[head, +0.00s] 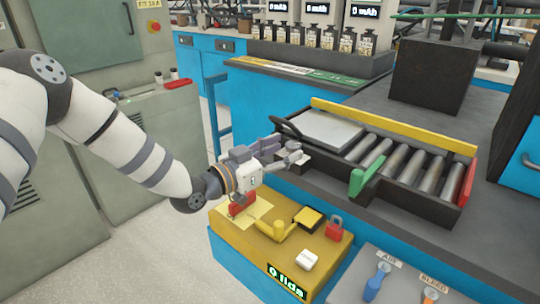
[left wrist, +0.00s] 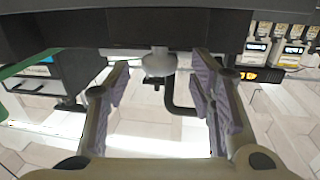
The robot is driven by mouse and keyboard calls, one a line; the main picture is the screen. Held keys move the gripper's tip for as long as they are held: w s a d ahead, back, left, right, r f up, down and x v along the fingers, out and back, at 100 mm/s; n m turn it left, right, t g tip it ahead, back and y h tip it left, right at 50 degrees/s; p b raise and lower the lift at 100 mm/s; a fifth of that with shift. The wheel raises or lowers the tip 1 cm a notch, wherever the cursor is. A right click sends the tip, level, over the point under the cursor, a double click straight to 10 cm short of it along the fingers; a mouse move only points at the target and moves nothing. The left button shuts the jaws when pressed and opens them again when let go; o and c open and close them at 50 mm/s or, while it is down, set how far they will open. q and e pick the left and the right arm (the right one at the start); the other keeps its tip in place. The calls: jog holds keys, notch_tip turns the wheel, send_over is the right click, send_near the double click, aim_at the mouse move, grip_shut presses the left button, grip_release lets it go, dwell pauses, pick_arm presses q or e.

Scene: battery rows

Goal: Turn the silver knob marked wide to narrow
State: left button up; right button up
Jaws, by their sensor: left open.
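The silver knob (left wrist: 158,65) shows in the left wrist view as a small pale rounded piece under a dark edge. No wide or narrow marking is readable. My left gripper (left wrist: 161,84) is open, with one purple-padded finger on either side of the knob and a gap on both sides. In the head view my left gripper (head: 286,152) is at the near left corner of the roller conveyor (head: 345,177), and I cannot make out the knob there. My right gripper is not in view.
A black bent handle (left wrist: 171,98) is close to the knob. A green block (head: 364,180) stands on the conveyor's front side. A grey panel with levers (head: 376,283) is at lower right.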

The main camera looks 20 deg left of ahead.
pick_arm(q)
jog(key=v, duration=1)
jog(key=shift+s+a, duration=0.15)
jog(key=shift+s, duration=0.1)
jog(key=shift+f, duration=0.1)
